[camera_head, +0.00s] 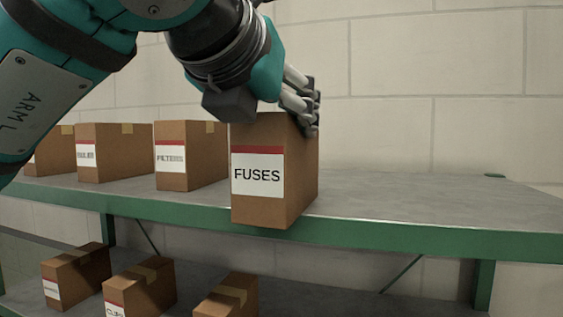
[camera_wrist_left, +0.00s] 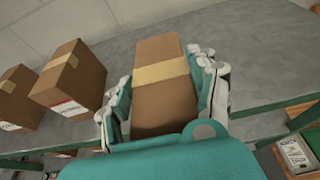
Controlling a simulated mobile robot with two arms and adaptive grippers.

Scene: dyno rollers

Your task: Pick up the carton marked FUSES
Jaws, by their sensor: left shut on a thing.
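The FUSES carton (camera_head: 262,208) is a brown box with a red-and-white label, upright in the head view. Its lower end overlaps the green front edge of the upper shelf (camera_head: 420,195). My left gripper (camera_head: 290,108) comes down on it from above and is shut on it. In the left wrist view the carton (camera_wrist_left: 162,85) shows its taped top between the fingers of the left gripper (camera_wrist_left: 165,95), one set on each side. Whether its base touches the shelf cannot be told. My right gripper is not in view.
A FILTERS carton (camera_head: 190,153) and a carton beside it (camera_head: 112,152) stand to the left on the upper shelf. The shelf is clear to the right. Several cartons, including one at the middle (camera_head: 141,287), stand on the lower shelf (camera_head: 340,299).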

